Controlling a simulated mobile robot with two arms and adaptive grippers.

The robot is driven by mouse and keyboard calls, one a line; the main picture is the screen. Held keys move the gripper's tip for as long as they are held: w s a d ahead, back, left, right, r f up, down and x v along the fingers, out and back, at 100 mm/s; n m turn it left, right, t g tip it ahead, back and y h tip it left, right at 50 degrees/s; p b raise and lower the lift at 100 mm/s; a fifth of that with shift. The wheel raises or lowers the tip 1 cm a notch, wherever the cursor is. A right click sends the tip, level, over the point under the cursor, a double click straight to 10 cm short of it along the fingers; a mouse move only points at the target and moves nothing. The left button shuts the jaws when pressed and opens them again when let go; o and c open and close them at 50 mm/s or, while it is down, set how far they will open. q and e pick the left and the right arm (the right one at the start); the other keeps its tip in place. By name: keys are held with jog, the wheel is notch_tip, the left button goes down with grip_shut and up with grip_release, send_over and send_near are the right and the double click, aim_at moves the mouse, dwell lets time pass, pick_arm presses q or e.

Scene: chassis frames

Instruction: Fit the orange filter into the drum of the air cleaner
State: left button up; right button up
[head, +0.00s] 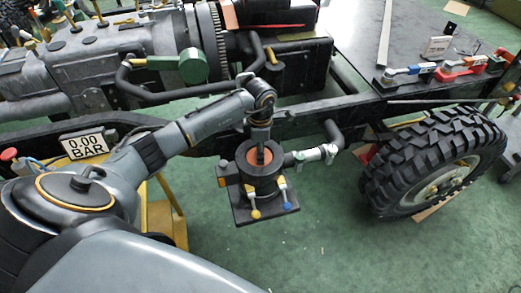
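The drum (261,182) of the air cleaner is a black, open-topped cylinder on a dark bracket plate beside the chassis rail, in the middle of the head view. The orange filter (266,155) shows inside the drum's mouth, partly hidden by my gripper; how deep it sits is unclear. My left gripper (260,142) points straight down over the drum, its tips at the mouth by the filter. Its fingers are too small and dark to tell whether they are shut on the filter. My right gripper is out of view.
Clamps with a yellow knob (256,214) and a blue knob (287,206) hang on the drum's front. A pipe (315,154) leaves its right side. The chassis rail (310,122) runs behind, the engine (110,60) stands at upper left, and a big tyre (385,180) stands at right.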

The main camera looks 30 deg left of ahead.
pick_arm(q)
jog(key=shift+r, duration=0.25)
notch_tip(320, 180, up, 12)
jog(key=shift+b, duration=0.3)
jog(key=shift+f, duration=0.1)
dwell(0.5)
